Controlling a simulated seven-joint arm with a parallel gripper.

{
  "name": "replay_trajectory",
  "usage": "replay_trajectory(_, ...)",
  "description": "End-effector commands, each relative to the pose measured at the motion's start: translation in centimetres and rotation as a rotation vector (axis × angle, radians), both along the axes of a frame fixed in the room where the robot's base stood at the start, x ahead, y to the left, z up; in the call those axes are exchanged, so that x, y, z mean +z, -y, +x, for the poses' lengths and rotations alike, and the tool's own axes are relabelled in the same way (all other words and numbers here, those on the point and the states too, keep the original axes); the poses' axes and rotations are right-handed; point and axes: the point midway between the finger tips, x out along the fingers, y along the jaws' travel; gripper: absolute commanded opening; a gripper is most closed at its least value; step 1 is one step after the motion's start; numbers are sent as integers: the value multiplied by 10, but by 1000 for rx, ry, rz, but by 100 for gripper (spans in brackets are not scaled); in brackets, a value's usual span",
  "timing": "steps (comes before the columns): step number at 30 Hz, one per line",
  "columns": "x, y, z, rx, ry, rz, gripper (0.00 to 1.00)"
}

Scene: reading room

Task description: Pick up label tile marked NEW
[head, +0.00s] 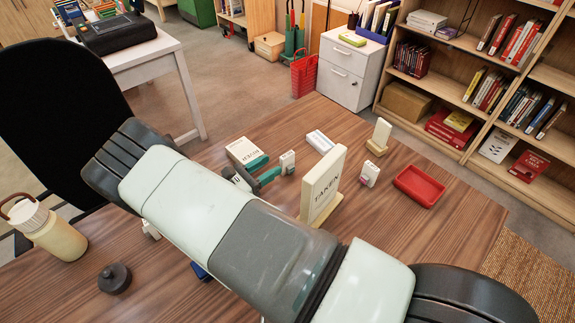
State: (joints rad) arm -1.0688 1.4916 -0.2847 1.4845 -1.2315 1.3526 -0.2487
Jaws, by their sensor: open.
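Several small white tiles stand on the wooden table in the head view, and I cannot read NEW on any of them. One upright tile (287,161) stands just beyond my gripper. Another tile (370,173) with a pinkish mark stands right of the sign reading TAKEN (322,184). A flat white piece (320,141) lies farther back. My gripper (264,178), with teal fingers, is open near the first tile; I cannot tell whether it touches it. My arm hides much of the table's middle, and a further white piece (150,230) is partly covered by it.
A white and teal box (246,152) lies left of the first tile. A blank upright sign (380,134) and a red tray (419,186) are at the right. A cream bottle (55,234) and dark round object (114,278) stand at the left. The table's right end is clear.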

Motion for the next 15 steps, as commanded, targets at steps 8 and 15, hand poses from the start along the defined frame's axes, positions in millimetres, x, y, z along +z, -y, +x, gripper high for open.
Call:
replay_trajectory(8,-7,11,10,-2,1,1,47)
replay_trajectory(15,-7,33,30,-5,0,0,47)
